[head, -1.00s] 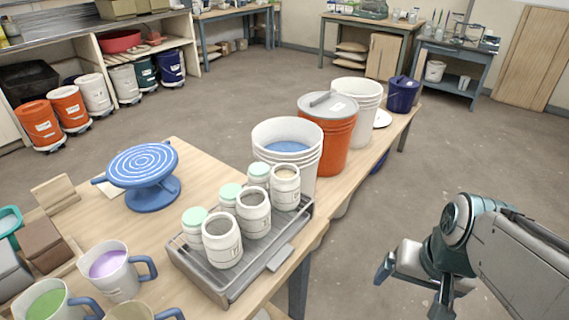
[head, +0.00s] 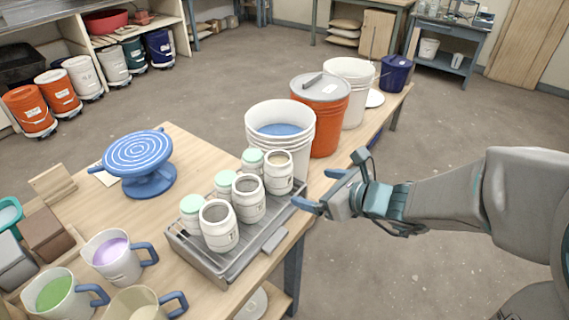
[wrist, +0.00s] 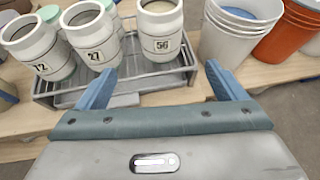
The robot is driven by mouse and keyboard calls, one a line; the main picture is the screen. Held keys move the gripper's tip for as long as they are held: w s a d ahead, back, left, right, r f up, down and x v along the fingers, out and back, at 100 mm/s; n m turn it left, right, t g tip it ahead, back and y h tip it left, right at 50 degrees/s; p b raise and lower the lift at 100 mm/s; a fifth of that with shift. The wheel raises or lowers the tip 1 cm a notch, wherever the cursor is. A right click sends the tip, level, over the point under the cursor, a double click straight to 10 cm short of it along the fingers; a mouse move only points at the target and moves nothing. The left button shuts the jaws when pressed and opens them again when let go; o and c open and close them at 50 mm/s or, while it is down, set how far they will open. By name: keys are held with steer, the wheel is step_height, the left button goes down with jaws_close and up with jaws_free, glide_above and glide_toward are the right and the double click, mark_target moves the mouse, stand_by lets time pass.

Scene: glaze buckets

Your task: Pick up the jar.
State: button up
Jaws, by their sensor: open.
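Several white jars stand upright in a grey wire-sided tray on the wooden table. The front row has three open jars: a near one (head: 218,225), a middle one (head: 248,198) and a far one (head: 279,172). In the wrist view they carry the labels 12 (wrist: 36,45), 27 (wrist: 92,35) and 56 (wrist: 160,30). Behind them stand jars with mint-green lids (head: 225,178). My gripper (head: 316,189) is open and empty, just right of the tray's far end. In the wrist view its blue fingers (wrist: 165,85) point toward the jars and touch none of them.
The grey tray (head: 262,245) sits at the table's right edge. A white bucket (head: 296,122) and an orange bucket (head: 327,130) stand beyond it. A blue banding wheel (head: 140,155) and mugs (head: 115,258) are at left. Open floor lies right of the table.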

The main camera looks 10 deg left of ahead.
mark_target(291, 179)
steer(key=shift+m+t, duration=0.3)
steer(key=shift+m, duration=0.2)
steer(key=b+x, duration=0.1)
steer(key=x, duration=0.7)
steer(key=shift+w+a+f, duration=0.1)
steer(key=shift+w+a, duration=0.05)
steer(key=shift+w, duration=0.25)
steer(key=shift+s+a+b+x, duration=0.15)
steer(key=shift+x, duration=1.2)
steer(key=shift+s+a+b+x, duration=0.1)
steer(key=shift+s+b+x, duration=0.1)
steer(key=shift+x, duration=1.15)
steer(key=c, duration=1.6)
steer(key=shift+r, duration=0.4)
